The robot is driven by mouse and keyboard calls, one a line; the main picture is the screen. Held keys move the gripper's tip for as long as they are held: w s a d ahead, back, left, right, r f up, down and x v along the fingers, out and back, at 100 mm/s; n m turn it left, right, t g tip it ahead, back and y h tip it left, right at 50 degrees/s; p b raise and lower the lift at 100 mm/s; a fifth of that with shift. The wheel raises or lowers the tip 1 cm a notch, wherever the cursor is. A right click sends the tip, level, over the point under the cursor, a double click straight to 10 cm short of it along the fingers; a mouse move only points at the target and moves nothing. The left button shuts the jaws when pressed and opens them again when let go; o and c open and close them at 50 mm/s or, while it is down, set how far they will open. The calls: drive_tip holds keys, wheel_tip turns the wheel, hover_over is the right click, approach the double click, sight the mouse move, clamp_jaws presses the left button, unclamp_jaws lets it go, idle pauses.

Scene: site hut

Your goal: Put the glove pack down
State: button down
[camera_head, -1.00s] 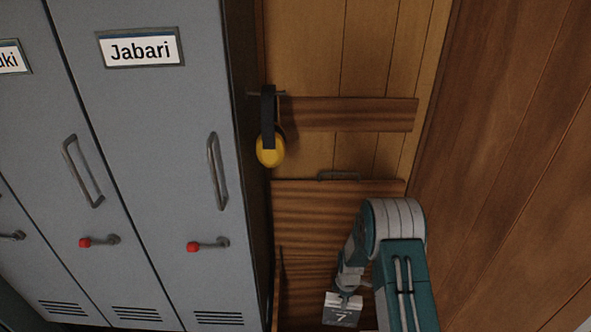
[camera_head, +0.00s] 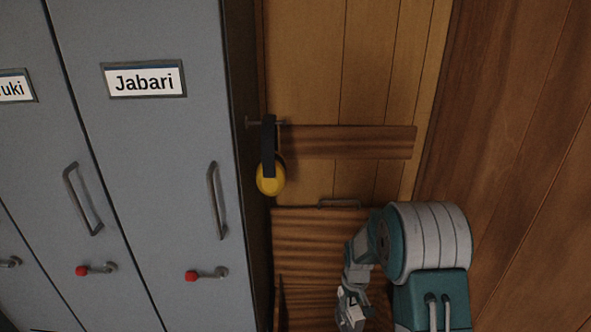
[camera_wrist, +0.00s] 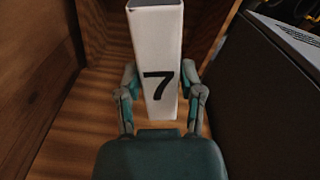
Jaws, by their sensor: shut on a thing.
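The glove pack (camera_wrist: 158,55) is a white box with a black "7" on its face. It stands between the two fingers of my gripper (camera_wrist: 162,95) in the wrist view, and the fingers are shut on its sides. In the head view my gripper (camera_head: 349,300) points down at the lower middle, and only a small part of the white pack (camera_head: 355,315) shows. Brown wooden boards lie beyond and under the pack in the wrist view; I cannot tell whether its bottom touches them.
Grey lockers, one labelled "Jabari" (camera_head: 143,80), stand at the left. Yellow ear defenders (camera_head: 270,178) hang from a peg beside them. An open wooden box (camera_head: 312,238) is below my gripper. A plank wall (camera_head: 530,150) closes the right side.

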drive_tip(key=shift+s+r+m, duration=0.15)
drive_tip(key=shift+r+m, duration=0.6)
drive_tip(key=shift+r, duration=0.05)
drive_tip(key=shift+s+r+m, duration=0.15)
drive_tip(key=shift+r+m, duration=0.6)
drive_tip(key=shift+r, duration=0.05)
